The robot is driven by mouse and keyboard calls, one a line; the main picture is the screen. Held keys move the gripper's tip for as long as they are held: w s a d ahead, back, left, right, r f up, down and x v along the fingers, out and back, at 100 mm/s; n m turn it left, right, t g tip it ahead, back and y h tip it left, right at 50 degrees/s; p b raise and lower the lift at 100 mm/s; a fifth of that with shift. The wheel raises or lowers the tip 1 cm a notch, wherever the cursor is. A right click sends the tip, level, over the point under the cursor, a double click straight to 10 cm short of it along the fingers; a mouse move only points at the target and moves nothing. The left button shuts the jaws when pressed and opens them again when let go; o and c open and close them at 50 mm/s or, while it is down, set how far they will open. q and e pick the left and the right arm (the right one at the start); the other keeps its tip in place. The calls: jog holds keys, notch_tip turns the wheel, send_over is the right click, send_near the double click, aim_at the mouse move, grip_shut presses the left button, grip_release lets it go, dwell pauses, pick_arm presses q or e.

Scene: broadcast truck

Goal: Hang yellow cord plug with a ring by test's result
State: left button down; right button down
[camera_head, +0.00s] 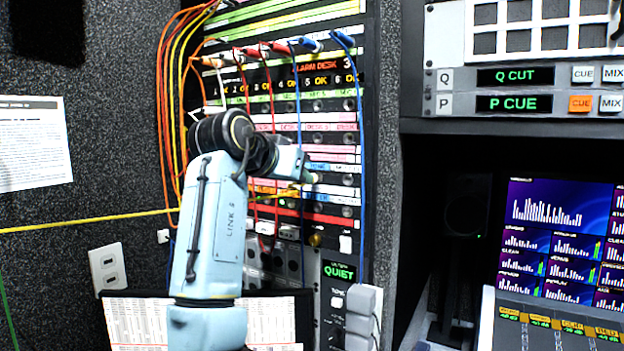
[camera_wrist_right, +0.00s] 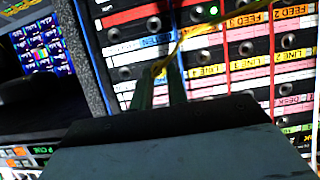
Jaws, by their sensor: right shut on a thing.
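The yellow cord (camera_head: 85,221) comes in from the left edge and passes behind my arm to the patch panel. My right gripper (camera_head: 308,179) is at the front of the panel, mostly hidden by its own wrist. In the right wrist view its two fingers (camera_wrist_right: 159,88) are shut on the yellow cord's plug end (camera_wrist_right: 158,69), and the cord (camera_wrist_right: 188,34) runs up to the right. The plug is mostly hidden between the fingers, and I cannot make out a ring. A display on the panel (camera_head: 322,83) reads "ALARM DESK" with several "OK" marks. My left gripper is not in view.
Orange cords (camera_head: 166,100) hang down the panel's left side. Red cords (camera_head: 268,75) and blue cords (camera_head: 361,150) hang across its front. A small screen reads "QUIET" (camera_head: 339,272). Plug-in adapters (camera_head: 361,310) stand below it. A monitor (camera_head: 555,230) stands at right.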

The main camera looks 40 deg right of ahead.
jog(key=shift+s+a, duration=0.2)
jog(key=shift+a, duration=0.45)
jog(key=shift+s+a, duration=0.15)
jog(key=shift+a, duration=0.45)
dwell(0.7)
jog(key=shift+s+a, duration=0.25)
jog(key=shift+a, duration=0.5)
jog(key=shift+s+a, duration=0.2)
jog(key=shift+a, duration=0.55)
jog(key=shift+s+a+p, duration=0.2)
jog(key=shift+a, duration=0.5)
jog(key=shift+s+a+p, duration=0.15)
jog(key=shift+s+a, duration=0.05)
jog(key=shift+a, duration=0.5)
